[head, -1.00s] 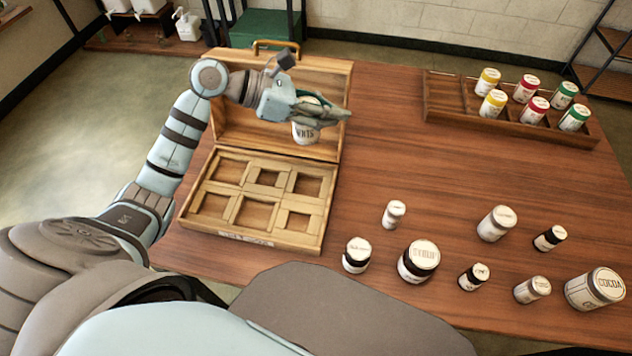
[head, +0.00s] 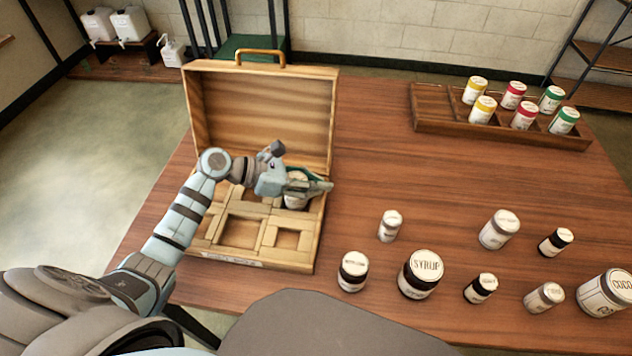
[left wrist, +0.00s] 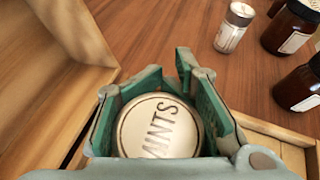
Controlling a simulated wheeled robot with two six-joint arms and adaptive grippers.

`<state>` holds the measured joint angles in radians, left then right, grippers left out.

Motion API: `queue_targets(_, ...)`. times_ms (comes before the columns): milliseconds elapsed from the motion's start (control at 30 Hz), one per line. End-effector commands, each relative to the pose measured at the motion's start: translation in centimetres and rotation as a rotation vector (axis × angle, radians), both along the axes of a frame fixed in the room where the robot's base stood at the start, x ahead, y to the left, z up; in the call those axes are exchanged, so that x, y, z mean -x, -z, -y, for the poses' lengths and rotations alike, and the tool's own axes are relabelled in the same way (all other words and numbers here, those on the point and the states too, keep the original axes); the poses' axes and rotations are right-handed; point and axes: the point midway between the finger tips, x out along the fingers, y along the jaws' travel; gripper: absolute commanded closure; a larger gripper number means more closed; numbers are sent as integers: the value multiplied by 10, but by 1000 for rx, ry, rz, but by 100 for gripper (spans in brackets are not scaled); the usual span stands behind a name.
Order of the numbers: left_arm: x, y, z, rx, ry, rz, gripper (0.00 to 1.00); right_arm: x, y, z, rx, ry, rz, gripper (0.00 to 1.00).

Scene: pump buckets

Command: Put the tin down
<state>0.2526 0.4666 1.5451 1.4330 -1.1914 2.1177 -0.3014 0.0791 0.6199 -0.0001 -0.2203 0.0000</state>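The tin (head: 297,197), pale with a round lid lettered MINTS, is between the fingers of my left gripper (head: 308,186). In the left wrist view the fingers close on both sides of the tin's lid (left wrist: 160,128). The tin is upright at the far right compartment of the open wooden case (head: 262,112). Whether its base touches the compartment floor is hidden by the fingers and the case. The case's lid stands raised behind it. My right gripper is not in view.
Several jars and tins stand right of the case, including a syrup jar (head: 421,274) and a small white tin (head: 390,226). A wooden rack (head: 440,121) with yellow, red and green-topped tins stands at the back right. The table between them is clear.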

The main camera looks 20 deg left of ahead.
Motion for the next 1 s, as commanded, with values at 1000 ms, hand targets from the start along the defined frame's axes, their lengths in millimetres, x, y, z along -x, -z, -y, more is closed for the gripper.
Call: queue_targets(1000, 44, -41, -69, -5, 1, -3, 44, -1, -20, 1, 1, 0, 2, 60)
